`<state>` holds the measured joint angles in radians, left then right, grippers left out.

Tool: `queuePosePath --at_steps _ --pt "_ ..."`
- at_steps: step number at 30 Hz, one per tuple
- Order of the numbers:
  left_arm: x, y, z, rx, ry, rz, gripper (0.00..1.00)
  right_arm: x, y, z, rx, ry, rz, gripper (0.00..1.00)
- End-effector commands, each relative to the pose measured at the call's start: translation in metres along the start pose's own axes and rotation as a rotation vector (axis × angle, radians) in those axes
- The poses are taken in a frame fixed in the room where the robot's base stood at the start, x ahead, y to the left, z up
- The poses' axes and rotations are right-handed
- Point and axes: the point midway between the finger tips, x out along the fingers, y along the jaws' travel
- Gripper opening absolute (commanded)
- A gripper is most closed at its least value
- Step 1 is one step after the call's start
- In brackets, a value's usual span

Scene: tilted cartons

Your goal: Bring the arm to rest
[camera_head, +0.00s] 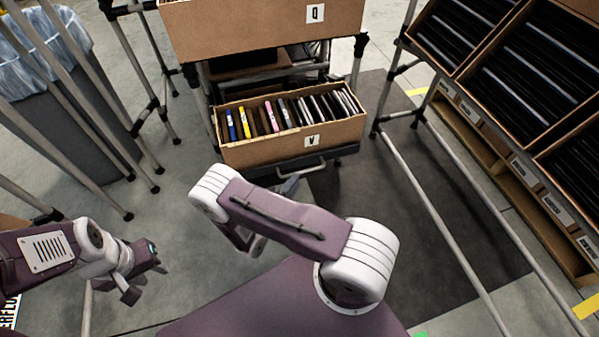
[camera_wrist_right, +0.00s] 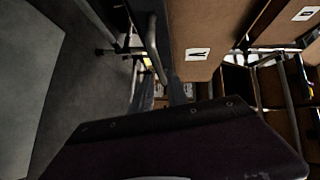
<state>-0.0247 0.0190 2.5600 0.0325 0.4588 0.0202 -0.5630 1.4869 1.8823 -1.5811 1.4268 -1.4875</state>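My right arm (camera_head: 290,215) is folded across the front of the head view, its elbow pointing left. Its gripper is mostly hidden behind the arm; only a small grey-blue part shows below the drawer. In the right wrist view a dark purple body of mine fills the bottom, and the fingertips are not clear. My left gripper (camera_head: 145,279) is at the lower left, its short fingers apart with nothing seen between them. An open carton marked with a letter (camera_head: 290,154) holds a row of coloured and dark slim cases; the right gripper does not visibly hold any.
A carton marked Q (camera_head: 262,45) sits above on the rack. A carton wall with a letter label (camera_wrist_right: 197,72) is close in the right wrist view. A tilted carton shelf (camera_head: 500,85) stands right, a lined bin (camera_head: 60,125) left. Rack poles flank the clear floor.

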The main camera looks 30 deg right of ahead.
Motion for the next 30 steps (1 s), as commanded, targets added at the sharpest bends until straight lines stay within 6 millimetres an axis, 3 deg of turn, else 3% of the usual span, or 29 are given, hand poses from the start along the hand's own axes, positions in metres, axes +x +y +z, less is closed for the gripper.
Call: queuePosePath --at_steps 3,7,24,26,28,30 --pt "-0.009 0.000 -0.001 0.000 0.000 0.000 0.36 -0.017 -0.002 0.000 -0.001 -0.003 0.000 0.20" --pt "-0.010 0.000 -0.001 0.000 0.000 0.000 0.36 -0.025 0.000 0.000 0.000 0.000 0.001 0.20" --pt "-0.010 0.000 -0.001 0.000 0.000 0.000 0.36 -0.019 -0.003 -0.003 0.014 0.024 0.005 0.20" --pt "-0.010 0.000 -0.001 0.000 0.000 0.000 0.36 -0.013 -0.020 0.003 0.078 0.053 0.014 0.20" --pt "-0.011 0.000 -0.001 0.000 0.000 0.000 0.36 -0.001 -0.055 0.011 0.188 0.098 0.024 0.20" --pt "-0.011 0.000 -0.001 0.000 0.000 0.000 0.36 0.013 -0.101 0.000 0.316 0.192 0.032 0.20"
